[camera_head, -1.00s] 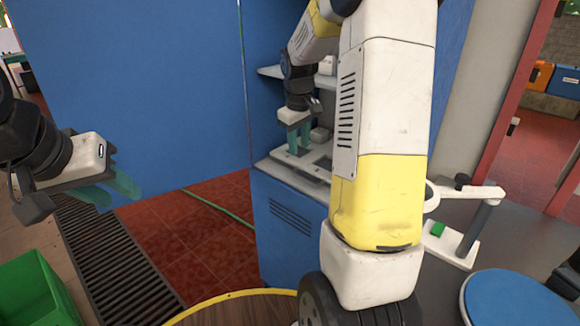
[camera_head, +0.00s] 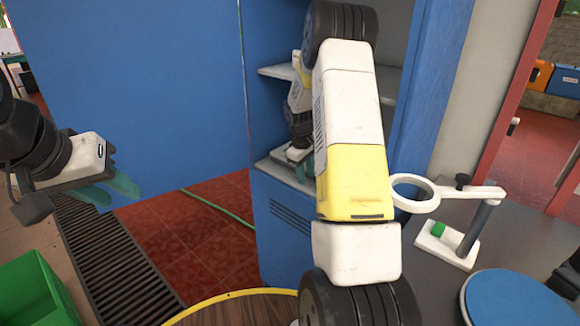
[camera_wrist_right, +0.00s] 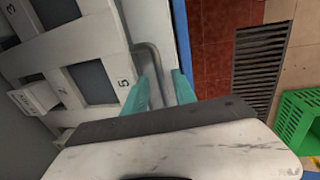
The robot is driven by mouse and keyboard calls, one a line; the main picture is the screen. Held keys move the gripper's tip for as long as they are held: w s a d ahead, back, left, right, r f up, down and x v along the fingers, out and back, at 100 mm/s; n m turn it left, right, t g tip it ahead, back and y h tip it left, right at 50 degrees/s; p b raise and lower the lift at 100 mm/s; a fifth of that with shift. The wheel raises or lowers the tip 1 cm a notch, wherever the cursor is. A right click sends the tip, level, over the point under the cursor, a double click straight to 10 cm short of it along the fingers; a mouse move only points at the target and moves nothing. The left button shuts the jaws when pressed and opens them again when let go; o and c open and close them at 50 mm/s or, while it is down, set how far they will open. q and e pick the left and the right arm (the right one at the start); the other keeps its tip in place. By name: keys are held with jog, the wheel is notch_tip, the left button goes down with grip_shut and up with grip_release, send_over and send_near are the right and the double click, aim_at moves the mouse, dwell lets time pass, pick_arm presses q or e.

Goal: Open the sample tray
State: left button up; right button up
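The sample tray (camera_wrist_right: 72,55) is a pale frame with dark openings and numbers, seen close up in the right wrist view. A grey curved metal handle (camera_wrist_right: 152,62) is at its right side. My right gripper (camera_wrist_right: 162,92) has its two teal fingers apart, with the handle's end between or just beyond them; I cannot tell whether they touch it. My left gripper (camera_head: 112,190) is open and empty in front of the blue door.
The blue cabinet door (camera_head: 150,80) stands open at the left. A shelf (camera_head: 275,71) is inside the cabinet. A white ring stand (camera_head: 450,245) and a blue round disc (camera_head: 520,300) are on the grey counter at right. A green crate (camera_head: 35,290) is at lower left.

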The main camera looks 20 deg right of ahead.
jog(key=shift+f, duration=0.1)
grip_shut()
dwell(1.4)
